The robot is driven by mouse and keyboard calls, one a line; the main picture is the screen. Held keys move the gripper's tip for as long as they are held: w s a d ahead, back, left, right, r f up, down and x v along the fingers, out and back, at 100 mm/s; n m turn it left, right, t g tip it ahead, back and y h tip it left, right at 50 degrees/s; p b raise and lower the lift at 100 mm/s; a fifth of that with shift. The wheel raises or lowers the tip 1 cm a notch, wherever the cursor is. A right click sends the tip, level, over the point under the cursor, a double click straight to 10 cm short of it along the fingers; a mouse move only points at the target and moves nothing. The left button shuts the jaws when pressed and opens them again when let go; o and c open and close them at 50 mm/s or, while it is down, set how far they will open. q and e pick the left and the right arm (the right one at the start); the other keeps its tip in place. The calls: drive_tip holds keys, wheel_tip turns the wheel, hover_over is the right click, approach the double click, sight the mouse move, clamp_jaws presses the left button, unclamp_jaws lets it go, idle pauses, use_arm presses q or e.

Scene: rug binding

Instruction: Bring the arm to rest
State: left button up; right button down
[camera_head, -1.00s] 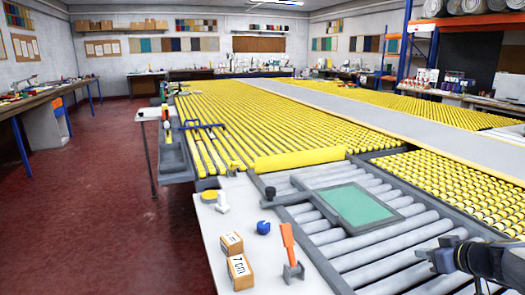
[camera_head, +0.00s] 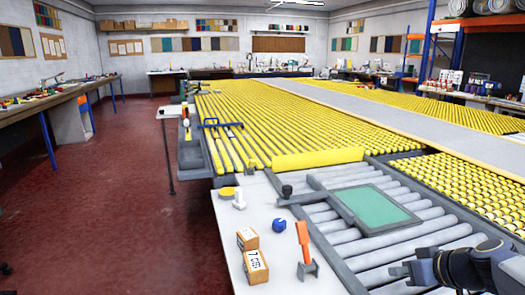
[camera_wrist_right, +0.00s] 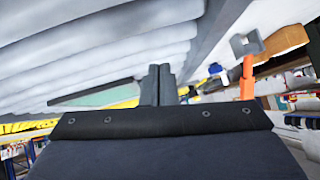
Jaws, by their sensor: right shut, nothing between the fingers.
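My right gripper (camera_head: 397,270) is in the lower right of the head view, over the grey rollers (camera_head: 372,250). It is shut, with nothing between its fingers. In the right wrist view its two dark fingers (camera_wrist_right: 158,85) stand side by side, pressed together. The grey rollers (camera_wrist_right: 90,60) fill the upper left of that tilted wrist view. My left gripper is not in view.
A green panel in a grey frame (camera_head: 374,208) lies on the rollers beyond the gripper. A white side table (camera_head: 225,235) holds an orange-handled tool (camera_head: 303,243), a blue knob (camera_head: 279,225) and two boxes (camera_head: 256,267). Yellow rollers (camera_head: 270,115) stretch behind. The red floor at left is clear.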

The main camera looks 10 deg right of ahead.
drive_tip(key=s+a+f+m+g+y, duration=0.1)
drive_tip(key=s+a+f+g, duration=0.15)
drive_tip(key=s+a, duration=0.65)
drive_tip(key=s+a+f+m+g, duration=0.1)
drive_tip(key=s+a+f, duration=0.2)
drive_tip(key=s+a, duration=0.6)
wheel_tip(320, 180, up, 18)
drive_tip(key=w+a+p, duration=0.1)
drive_tip(key=p, duration=1.7)
drive_tip(key=shift+w+a, duration=0.15)
drive_tip(key=shift+a, duration=0.15)
